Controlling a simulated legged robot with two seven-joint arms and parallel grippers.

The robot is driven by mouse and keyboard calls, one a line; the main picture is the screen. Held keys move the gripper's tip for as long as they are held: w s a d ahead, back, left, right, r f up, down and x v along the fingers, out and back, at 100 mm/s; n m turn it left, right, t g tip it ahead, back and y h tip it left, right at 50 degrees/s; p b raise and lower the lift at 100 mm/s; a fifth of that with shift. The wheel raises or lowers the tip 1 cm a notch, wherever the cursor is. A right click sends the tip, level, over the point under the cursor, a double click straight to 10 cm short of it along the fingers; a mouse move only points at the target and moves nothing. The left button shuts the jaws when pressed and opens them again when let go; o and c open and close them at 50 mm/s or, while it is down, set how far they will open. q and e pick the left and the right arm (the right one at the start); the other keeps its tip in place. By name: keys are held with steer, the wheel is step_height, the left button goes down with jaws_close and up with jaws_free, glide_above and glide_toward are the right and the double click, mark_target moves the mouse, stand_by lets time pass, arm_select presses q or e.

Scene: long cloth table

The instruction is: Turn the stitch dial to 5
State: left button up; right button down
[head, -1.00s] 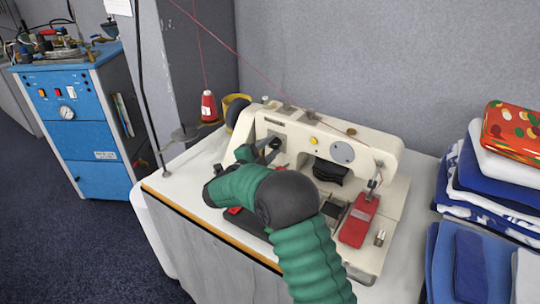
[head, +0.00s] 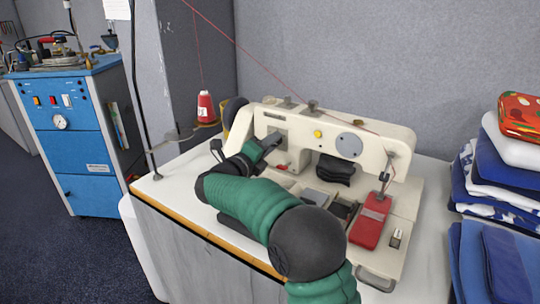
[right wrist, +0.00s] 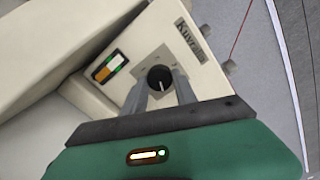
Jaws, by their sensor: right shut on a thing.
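The cream sewing machine (head: 300,125) stands on a white-topped table (head: 170,185). In the right wrist view, the stitch dial (right wrist: 159,77) is a dark round knob with a light pointer line, on a square plate on the machine's face. The dial's numbers are too small to read. My right gripper (head: 273,141) reaches the left part of the machine and covers the dial in the head view. In the right wrist view, the fingers of this gripper (right wrist: 160,86) are shut on the dial, one on each side. My left gripper is not in view.
A thread stand with a red spool (head: 205,106) is left of the machine. A red pad (head: 371,222) lies at the machine's right front. Folded cloths (head: 510,165) are stacked at the right. A blue cabinet (head: 75,140) stands at the far left.

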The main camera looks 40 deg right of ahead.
steer(key=shift+f+m+b, duration=0.4)
steer(key=shift+m+b, duration=0.3)
steer(key=shift+b, duration=0.1)
steer(key=c, duration=1)
jaws_free()
steer(key=shift+o, duration=0.2)
steer(key=shift+r, duration=0.15)
steer(key=shift+r, duration=0.1)
